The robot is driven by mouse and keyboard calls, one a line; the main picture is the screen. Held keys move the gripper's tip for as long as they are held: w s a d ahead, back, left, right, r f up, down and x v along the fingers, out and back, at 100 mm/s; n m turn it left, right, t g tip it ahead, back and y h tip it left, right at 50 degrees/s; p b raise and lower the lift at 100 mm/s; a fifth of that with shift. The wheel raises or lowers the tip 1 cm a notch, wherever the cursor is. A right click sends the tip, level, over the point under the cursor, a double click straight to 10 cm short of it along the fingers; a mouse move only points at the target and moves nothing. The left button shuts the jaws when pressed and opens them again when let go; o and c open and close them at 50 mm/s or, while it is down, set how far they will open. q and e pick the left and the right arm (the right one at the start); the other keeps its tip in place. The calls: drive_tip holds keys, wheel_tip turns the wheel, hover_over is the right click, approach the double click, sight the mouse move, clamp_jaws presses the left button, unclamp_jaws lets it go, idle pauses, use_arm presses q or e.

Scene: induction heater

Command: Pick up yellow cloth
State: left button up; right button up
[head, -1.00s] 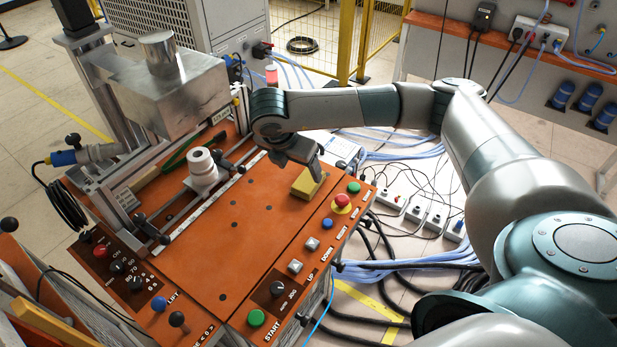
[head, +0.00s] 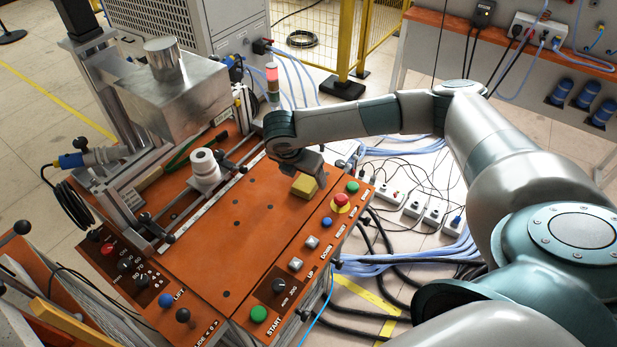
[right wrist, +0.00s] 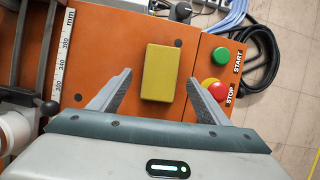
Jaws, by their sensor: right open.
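The yellow cloth (head: 304,185) looks like a small folded block and lies on the orange top of the heater bench, near its far right corner. My right gripper (head: 312,172) is right beside and above it in the head view, partly covering it. In the right wrist view the cloth (right wrist: 160,73) lies just ahead of the open fingers (right wrist: 158,88), roughly centred between them, and neither finger touches it. My left gripper is not in view.
A red stop button (head: 340,200) and a green start button (right wrist: 220,56) sit close to the cloth. A white cylinder (head: 205,166) and a metal box (head: 180,95) stand to the left. The middle of the orange top (head: 235,230) is clear.

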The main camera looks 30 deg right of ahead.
sight(308, 182)
drive_tip(key=shift+p+x, duration=0.35)
drive_tip(key=shift+x, duration=0.9)
drive_tip(key=shift+c, duration=0.6)
drive_tip(key=c, duration=1)
